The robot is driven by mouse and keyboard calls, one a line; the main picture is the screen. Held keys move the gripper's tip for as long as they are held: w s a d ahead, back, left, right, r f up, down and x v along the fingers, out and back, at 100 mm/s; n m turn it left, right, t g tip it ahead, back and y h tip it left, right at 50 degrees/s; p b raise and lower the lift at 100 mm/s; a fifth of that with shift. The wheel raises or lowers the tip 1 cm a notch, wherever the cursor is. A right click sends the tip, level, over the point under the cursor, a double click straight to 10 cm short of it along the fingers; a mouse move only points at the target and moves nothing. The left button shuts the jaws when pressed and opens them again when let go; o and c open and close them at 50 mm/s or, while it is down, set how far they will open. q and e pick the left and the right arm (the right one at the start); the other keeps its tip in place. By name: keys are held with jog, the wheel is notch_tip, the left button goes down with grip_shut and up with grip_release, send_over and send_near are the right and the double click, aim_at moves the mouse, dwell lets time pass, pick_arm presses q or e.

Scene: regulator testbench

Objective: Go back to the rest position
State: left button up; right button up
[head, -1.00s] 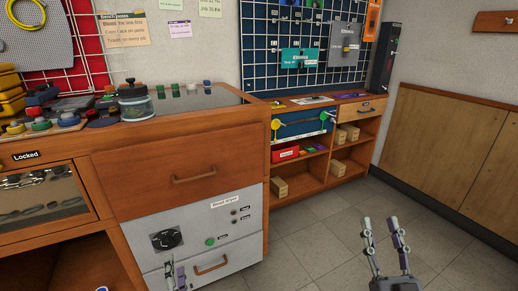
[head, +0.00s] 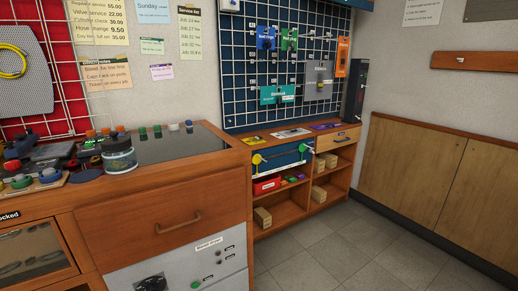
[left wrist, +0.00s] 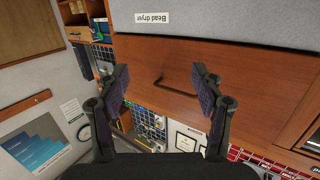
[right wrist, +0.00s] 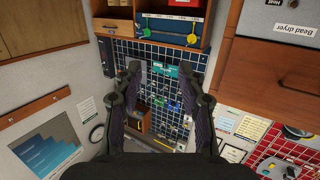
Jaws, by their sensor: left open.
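My left gripper (left wrist: 162,88) shows in the left wrist view with its two dark fingers spread apart and nothing between them. The wooden drawer front with its handle (left wrist: 176,88) lies beyond the fingers. My right gripper (right wrist: 168,82) shows in the right wrist view, its fingers apart and empty, with the blue wall grid (right wrist: 152,62) beyond. Neither gripper shows in the head view now.
A wooden bench (head: 165,222) with a grey bead dryer panel (head: 190,265) stands at left. A jar (head: 119,155) and caps crowd its top. A lower shelf unit (head: 318,190) stands behind. The tiled floor (head: 345,258) at right is clear.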

pick_arm(q)
jog(key=s+a+f+g+y+p, duration=0.1)
jog(key=s+a+f+g+p, duration=0.2)
jog(key=s+f+g+p, duration=0.95)
pick_arm(e)
jog(key=s+d+f+g+h+p, duration=0.1)
jog(key=s+d+f+g+p, duration=0.3)
jog(key=s+f+g, duration=0.75)
pick_arm(q)
jog(key=s+a+f+g+p, duration=0.1)
jog(key=s+p, duration=0.5)
jog(key=s, duration=0.6)
jog(key=s+a+f+g+p, duration=0.1)
jog(key=s+f+p, duration=0.3)
jog(key=s, duration=0.9)
jog(key=shift+s+a+g+p, duration=0.15)
jog(key=shift+a+g+p, duration=0.3)
jog(key=shift+p, duration=0.6)
pick_arm(e)
jog(key=s+f+g, duration=0.2)
jog(key=s+f, duration=0.1)
jog(key=s, duration=1)
jog(key=s+d+f+g, duration=0.1)
jog(key=s+f+g, duration=0.1)
jog(key=s, duration=1.1)
jog(key=shift+s+d+f, duration=0.2)
jog(key=shift+d+f, duration=0.1)
jog(key=shift+f, duration=0.15)
